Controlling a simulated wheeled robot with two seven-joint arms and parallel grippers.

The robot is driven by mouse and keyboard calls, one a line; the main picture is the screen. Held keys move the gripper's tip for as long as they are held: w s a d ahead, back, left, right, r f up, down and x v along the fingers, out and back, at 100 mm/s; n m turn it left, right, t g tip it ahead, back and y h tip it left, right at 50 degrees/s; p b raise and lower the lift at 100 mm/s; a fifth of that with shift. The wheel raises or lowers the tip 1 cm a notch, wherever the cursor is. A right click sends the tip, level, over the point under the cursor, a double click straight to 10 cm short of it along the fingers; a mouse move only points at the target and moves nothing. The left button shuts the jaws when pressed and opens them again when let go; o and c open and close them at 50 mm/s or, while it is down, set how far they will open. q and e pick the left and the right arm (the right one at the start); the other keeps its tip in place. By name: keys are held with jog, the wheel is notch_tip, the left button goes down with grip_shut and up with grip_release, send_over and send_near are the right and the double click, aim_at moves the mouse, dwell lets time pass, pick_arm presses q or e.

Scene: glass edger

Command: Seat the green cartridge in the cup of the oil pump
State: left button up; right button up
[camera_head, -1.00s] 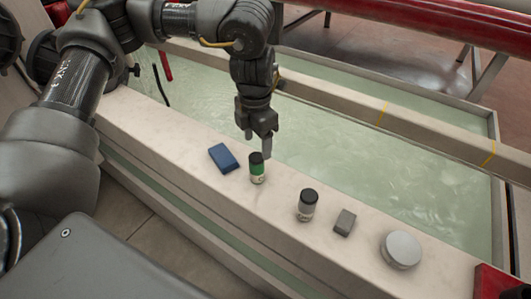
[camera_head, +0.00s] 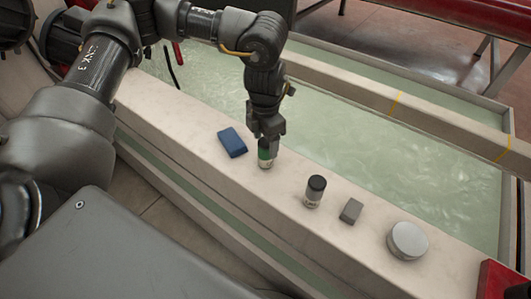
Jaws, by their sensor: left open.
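The green cartridge (camera_head: 265,158) stands upright on the pale ledge, a small cylinder with a green band and a lighter lower part. My left gripper (camera_head: 266,142) points down right at its top, with the fingers over or around the upper part and hiding the dark cap. The jaws are open, and I cannot tell whether they touch the cartridge. No oil pump or cup can be made out for certain. My right gripper is not in view.
On the pale ledge (camera_head: 180,122) are a blue block (camera_head: 232,142), a black-capped grey cylinder (camera_head: 314,192), a grey block (camera_head: 351,211) and a round silver disc (camera_head: 407,241). A greenish water basin (camera_head: 345,140) lies behind. A red object (camera_head: 500,282) stands at lower right.

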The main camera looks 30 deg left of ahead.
aim_at(265, 162)
pick_arm(q)
notch_tip(265, 162, down, 3)
jog(key=shift+r, duration=0.2)
jog(key=shift+f, duration=0.35)
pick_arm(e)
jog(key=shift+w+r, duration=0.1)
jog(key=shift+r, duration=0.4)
pick_arm(q)
jog(key=shift+c, duration=0.2)
jog(key=c, duration=1.2)
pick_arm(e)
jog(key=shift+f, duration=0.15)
pick_arm(q)
jog(key=shift+r, duration=0.15)
